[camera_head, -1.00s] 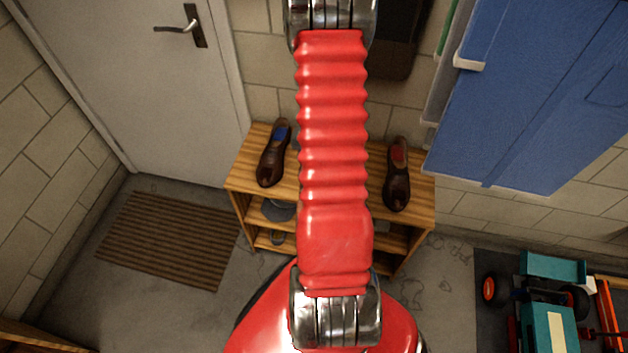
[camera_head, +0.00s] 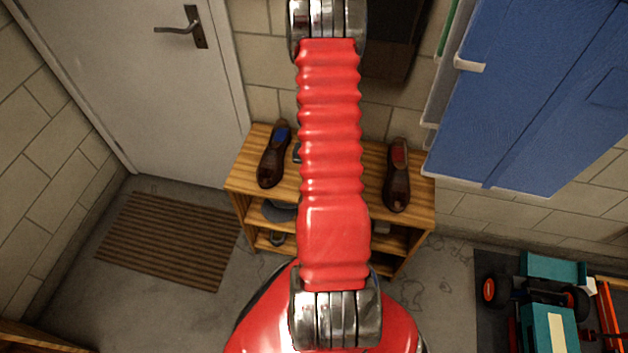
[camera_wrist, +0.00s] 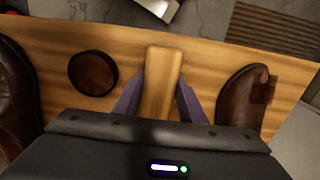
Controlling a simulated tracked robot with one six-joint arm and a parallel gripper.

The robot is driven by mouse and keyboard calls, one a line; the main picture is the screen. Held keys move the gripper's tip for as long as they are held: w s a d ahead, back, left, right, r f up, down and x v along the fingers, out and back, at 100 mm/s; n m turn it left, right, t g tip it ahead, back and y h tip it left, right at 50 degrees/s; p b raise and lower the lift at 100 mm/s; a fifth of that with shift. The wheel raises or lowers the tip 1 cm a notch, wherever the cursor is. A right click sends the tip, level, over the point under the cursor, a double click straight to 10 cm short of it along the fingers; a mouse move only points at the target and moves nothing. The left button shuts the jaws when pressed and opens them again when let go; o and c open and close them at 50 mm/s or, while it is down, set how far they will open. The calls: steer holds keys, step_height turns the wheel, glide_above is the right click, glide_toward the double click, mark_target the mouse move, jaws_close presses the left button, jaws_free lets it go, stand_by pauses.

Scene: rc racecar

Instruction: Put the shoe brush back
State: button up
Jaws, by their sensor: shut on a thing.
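My gripper (camera_wrist: 158,100) is shut on the shoe brush (camera_wrist: 161,75), with a purple finger on each side of its pale wooden body. The brush is over the top of the wooden shoe rack (camera_wrist: 215,55); I cannot tell whether it touches the board. In the wrist view it lies between a brown shoe (camera_wrist: 243,98) on the right and a round dark tin (camera_wrist: 93,73) on the left. In the head view my red arm hides the gripper, brush and middle of the rack (camera_head: 238,180).
Brown shoes stand on the rack's left (camera_head: 273,158) and right (camera_head: 397,178) sides. Lower shelves hold other items, including a grey one (camera_head: 278,210). A blue cabinet (camera_head: 530,90) hangs at the right. A doormat (camera_head: 170,240) lies before the door (camera_head: 150,80).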

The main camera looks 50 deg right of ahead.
steer(key=shift+f, duration=0.1)
steer(key=o, duration=1)
steer(key=shift+c, duration=0.2)
step_height(320, 180, up, 12)
steer(key=shift+d, duration=0.2)
stand_by(0.9)
